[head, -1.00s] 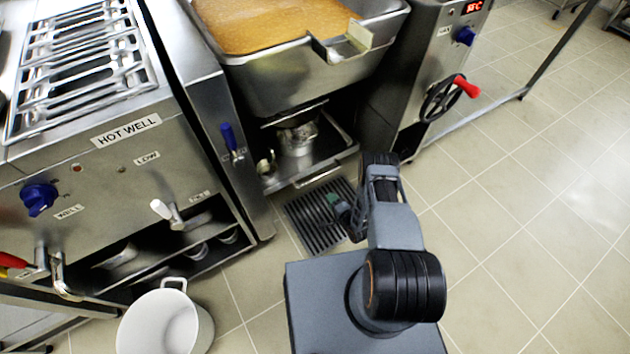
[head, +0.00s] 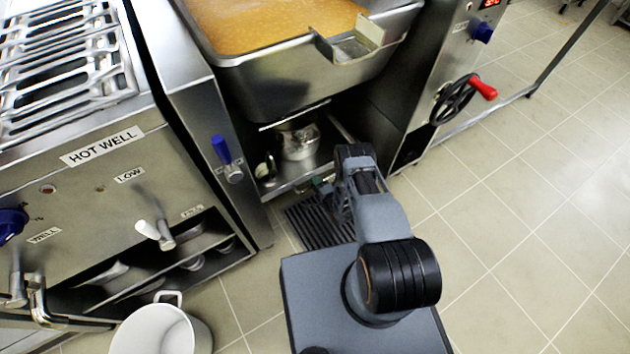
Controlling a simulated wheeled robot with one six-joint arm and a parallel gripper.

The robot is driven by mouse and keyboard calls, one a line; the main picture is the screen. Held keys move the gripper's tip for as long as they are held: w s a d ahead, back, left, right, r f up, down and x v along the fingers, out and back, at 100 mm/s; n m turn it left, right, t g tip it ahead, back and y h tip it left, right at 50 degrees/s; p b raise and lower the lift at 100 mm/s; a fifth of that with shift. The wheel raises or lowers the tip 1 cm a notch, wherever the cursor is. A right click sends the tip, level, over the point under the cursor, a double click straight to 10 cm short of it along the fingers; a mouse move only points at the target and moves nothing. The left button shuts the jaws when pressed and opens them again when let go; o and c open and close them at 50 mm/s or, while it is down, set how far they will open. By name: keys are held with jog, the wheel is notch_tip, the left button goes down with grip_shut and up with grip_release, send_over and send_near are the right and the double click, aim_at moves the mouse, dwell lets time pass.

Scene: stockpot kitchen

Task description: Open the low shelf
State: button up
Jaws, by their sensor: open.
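The low shelf (head: 288,183) is a steel tray-like shelf under the tilting pan, in the middle of the head view. A small steel pot (head: 299,142) and a ladle-like piece (head: 265,170) stand on it. My gripper (head: 322,187) is small in view, at the shelf's front edge, low above the floor grate. It is open, and I see nothing in it. My arm partly hides it and the right part of the shelf front. Whether a finger touches the shelf's front bar cannot be told.
The pan (head: 290,85) full of orange-brown food hangs over the shelf. A handwheel with a red knob (head: 483,88) is at the right. The hot well cabinet (head: 100,150) and a white pot (head: 160,330) are at the left. Tiled floor is clear at the right.

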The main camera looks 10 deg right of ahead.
jog(key=shift+w, duration=0.3)
grip_shut()
dwell(0.3)
